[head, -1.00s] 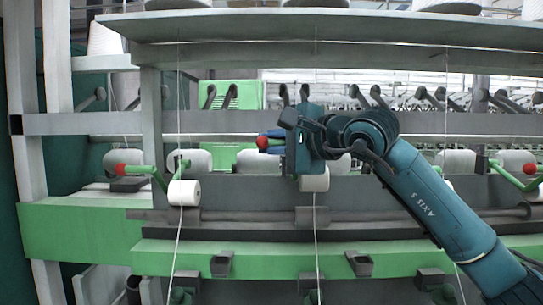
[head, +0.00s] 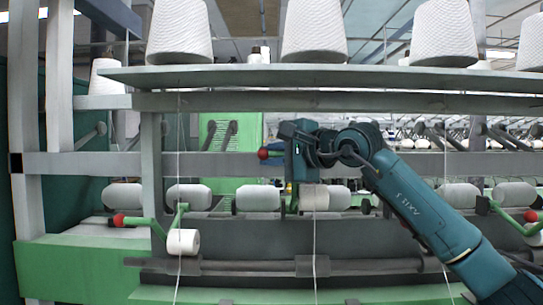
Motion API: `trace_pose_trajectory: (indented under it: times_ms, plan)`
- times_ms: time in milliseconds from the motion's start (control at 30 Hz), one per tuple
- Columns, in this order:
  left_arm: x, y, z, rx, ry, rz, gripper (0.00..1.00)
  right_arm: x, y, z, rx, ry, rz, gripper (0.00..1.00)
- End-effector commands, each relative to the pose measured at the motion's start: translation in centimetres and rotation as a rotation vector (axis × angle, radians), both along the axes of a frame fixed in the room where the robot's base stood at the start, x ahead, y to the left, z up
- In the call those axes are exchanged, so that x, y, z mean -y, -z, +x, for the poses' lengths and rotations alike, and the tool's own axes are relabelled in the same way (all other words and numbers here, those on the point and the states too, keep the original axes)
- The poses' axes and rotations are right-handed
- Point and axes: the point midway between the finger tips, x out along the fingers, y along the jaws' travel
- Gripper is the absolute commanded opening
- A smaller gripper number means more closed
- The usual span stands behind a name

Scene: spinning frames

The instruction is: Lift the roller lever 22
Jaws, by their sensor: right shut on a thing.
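My right gripper (head: 278,154) is at the middle of the frame, shut on a lever with a red ball end (head: 263,153). The gripper hides most of this lever. A white roller (head: 314,198) hangs just below the gripper with a thread running down from it. It sits higher than the white roller (head: 183,242) of the green lever (head: 140,222) at left. No number is readable on the levers. My left gripper is not in view.
Another green lever with a red ball (head: 530,216) is at the right edge. Large white yarn cones (head: 180,32) stand on the upper shelf (head: 320,76). A grey rail (head: 230,165) crosses behind the gripper. A dark shaft (head: 230,266) runs below.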

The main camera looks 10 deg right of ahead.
Motion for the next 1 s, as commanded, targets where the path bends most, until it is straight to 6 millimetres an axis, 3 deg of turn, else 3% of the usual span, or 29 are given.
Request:
trace_pose_trajectory:
  times_ms: [367,400,667,1000]
  plan:
    - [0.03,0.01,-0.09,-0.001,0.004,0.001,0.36,0.02,0.11,0.11,-0.002,0.001,-0.001,0.0]
    - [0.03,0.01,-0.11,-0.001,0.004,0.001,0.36,0.02,0.12,0.1,-0.003,0.001,-0.002,0.14]
    - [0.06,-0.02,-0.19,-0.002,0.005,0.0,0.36,0.0,0.11,0.08,-0.003,0.001,-0.002,0.35]
    - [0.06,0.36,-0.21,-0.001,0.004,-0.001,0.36,0.46,0.08,-0.47,0.0,0.002,-0.002,0.35]
